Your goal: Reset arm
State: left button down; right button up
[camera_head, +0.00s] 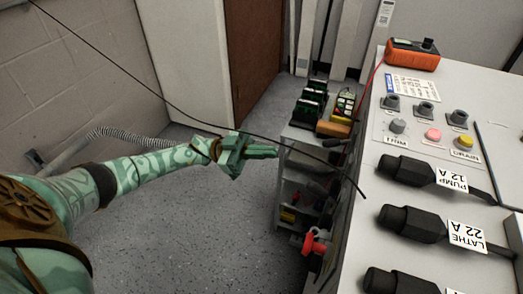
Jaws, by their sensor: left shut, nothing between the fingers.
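My left arm reaches in from the left, and its green left gripper (262,152) is shut and empty. In the picture it points right, toward the shelf cart (290,160) beside the grey panel; I cannot tell whether it touches anything. My right gripper is not in view.
The grey panel (382,235) on the right carries black plugs labelled PUMP 12 A (408,171) and LATHE 22 A (411,223), coloured buttons (433,135) and an orange meter (412,55). A thin black cable (130,75) crosses the view. Open floor (190,235) lies below my left arm.

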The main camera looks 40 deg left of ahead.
pick_arm(q)
jog(key=shift+s+a+f, duration=0.1)
jog(key=shift+s+a, duration=0.05)
jog(key=shift+a, duration=0.25)
